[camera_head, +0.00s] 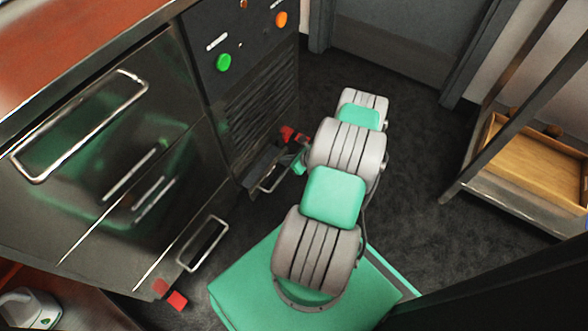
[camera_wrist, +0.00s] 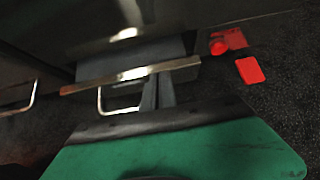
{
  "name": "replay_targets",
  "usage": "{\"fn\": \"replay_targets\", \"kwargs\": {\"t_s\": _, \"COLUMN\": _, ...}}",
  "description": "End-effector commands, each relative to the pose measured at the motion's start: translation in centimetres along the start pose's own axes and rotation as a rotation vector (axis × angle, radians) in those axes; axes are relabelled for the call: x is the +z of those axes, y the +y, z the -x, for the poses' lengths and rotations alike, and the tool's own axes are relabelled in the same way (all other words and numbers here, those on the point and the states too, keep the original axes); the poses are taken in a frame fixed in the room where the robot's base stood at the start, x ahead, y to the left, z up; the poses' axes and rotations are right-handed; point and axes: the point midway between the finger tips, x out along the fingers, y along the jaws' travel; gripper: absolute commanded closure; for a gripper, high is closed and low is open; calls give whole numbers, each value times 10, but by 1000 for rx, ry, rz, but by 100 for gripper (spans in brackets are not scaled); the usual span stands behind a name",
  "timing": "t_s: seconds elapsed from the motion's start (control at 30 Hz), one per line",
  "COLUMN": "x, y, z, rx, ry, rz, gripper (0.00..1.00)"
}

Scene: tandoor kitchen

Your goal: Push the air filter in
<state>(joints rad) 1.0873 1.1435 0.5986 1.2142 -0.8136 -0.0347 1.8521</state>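The air filter (camera_head: 262,172) is a flat metal piece low on the dark cabinet, under the slatted grille, and it sticks out from the front. In the wrist view the air filter (camera_wrist: 172,66) shows as a grey slab with a bright metal front edge and a wire handle below it. My gripper (camera_head: 297,165) is low in front of the cabinet, beside the filter's handle and mostly hidden by my arm. In the wrist view the narrow grey fingers of my gripper (camera_wrist: 158,88) lie close together at the filter's front edge. I cannot tell whether they touch it.
Red pieces (camera_wrist: 250,70) lie low by the cabinet, right of the filter. A green button (camera_head: 224,62) and an orange knob (camera_head: 280,19) sit on the panel above. Another wire handle (camera_head: 203,243) juts out at left. A shelf rack (camera_head: 535,150) stands right; dark floor between is clear.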

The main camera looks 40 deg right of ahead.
Motion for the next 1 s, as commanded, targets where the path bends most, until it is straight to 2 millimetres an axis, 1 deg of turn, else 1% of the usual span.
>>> {"fn": "replay_targets", "kwargs": {"t_s": 0.03, "x": 5, "y": 1, "z": -12, "rx": 2, "ry": 1, "rz": 5, "gripper": 100}}
{"fn": "replay_targets", "kwargs": {"t_s": 0.1, "x": 14, "y": 1, "z": -22, "rx": 2, "ry": 2, "rz": 4, "gripper": 100}}
{"fn": "replay_targets", "kwargs": {"t_s": 0.2, "x": 25, "y": 1, "z": -32, "rx": 2, "ry": 1, "rz": 2, "gripper": 100}}
{"fn": "replay_targets", "kwargs": {"t_s": 0.33, "x": 33, "y": 0, "z": -40, "rx": 1, "ry": 2, "rz": 0, "gripper": 100}}
{"fn": "replay_targets", "kwargs": {"t_s": 0.8, "x": 40, "y": 1, "z": -44, "rx": 2, "ry": -5, "rz": 6, "gripper": 100}}
{"fn": "replay_targets", "kwargs": {"t_s": 0.93, "x": 38, "y": 2, "z": -41, "rx": 4, "ry": -6, "rz": 7, "gripper": 100}}
{"fn": "replay_targets", "kwargs": {"t_s": 1.0, "x": 32, "y": 2, "z": -34, "rx": 5, "ry": -3, "rz": 6, "gripper": 100}}
